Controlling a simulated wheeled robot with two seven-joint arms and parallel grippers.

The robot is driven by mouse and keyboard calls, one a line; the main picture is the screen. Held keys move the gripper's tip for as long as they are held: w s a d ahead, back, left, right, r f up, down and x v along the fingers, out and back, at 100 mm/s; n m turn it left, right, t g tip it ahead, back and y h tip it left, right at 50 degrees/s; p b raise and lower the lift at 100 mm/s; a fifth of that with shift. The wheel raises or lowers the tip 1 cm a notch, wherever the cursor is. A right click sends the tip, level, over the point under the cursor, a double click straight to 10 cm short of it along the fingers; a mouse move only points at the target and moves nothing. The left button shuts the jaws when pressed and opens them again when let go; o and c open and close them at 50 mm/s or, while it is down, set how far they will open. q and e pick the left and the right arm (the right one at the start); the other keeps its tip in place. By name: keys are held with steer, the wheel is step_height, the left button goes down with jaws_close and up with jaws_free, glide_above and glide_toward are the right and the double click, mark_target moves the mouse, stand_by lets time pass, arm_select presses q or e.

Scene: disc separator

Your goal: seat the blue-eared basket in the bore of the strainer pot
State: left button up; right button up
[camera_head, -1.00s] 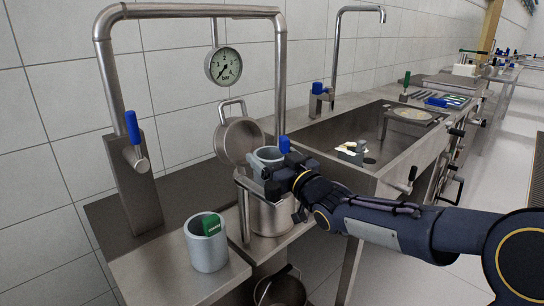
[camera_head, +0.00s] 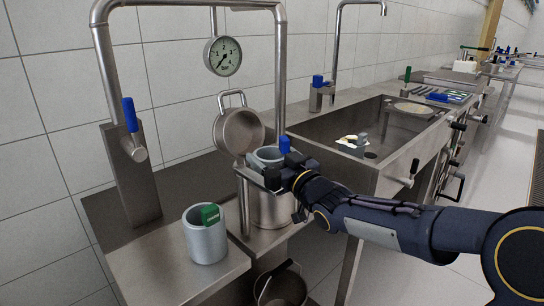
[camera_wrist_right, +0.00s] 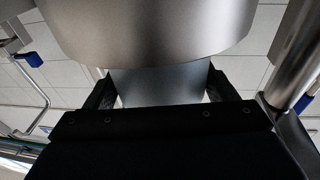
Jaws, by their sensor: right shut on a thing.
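The blue-eared basket is a grey cylinder (camera_head: 264,156) with a blue ear (camera_head: 285,145). My right gripper (camera_head: 268,178) is shut on it and holds it upright over the steel strainer pot (camera_head: 272,210). The gripper and wrist hide the pot's rim and the basket's lower part, so I cannot tell whether the basket's bottom is inside the bore. In the right wrist view a grey surface (camera_wrist_right: 160,85) shows between the fingers, below a large curved metal wall (camera_wrist_right: 150,28). My left gripper is not in view.
A round lid or pan with a loop handle (camera_head: 240,132) stands tilted behind the pot. A grey cylinder with a green ear (camera_head: 206,240) stands at the front left. A pipe arch (camera_head: 280,75) with a gauge (camera_head: 223,56) rises behind. A sink (camera_head: 345,135) lies right.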

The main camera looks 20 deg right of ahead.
steer(key=shift+f+b, duration=1.3)
steer(key=shift+f, duration=0.1)
steer(key=o, duration=1.2)
steer(key=shift+f, duration=0.1)
steer(key=r+p+v, duration=0.1)
steer(key=v, duration=0.6)
steer(key=shift+s+f, duration=0.4)
steer(key=shift+d, duration=0.1)
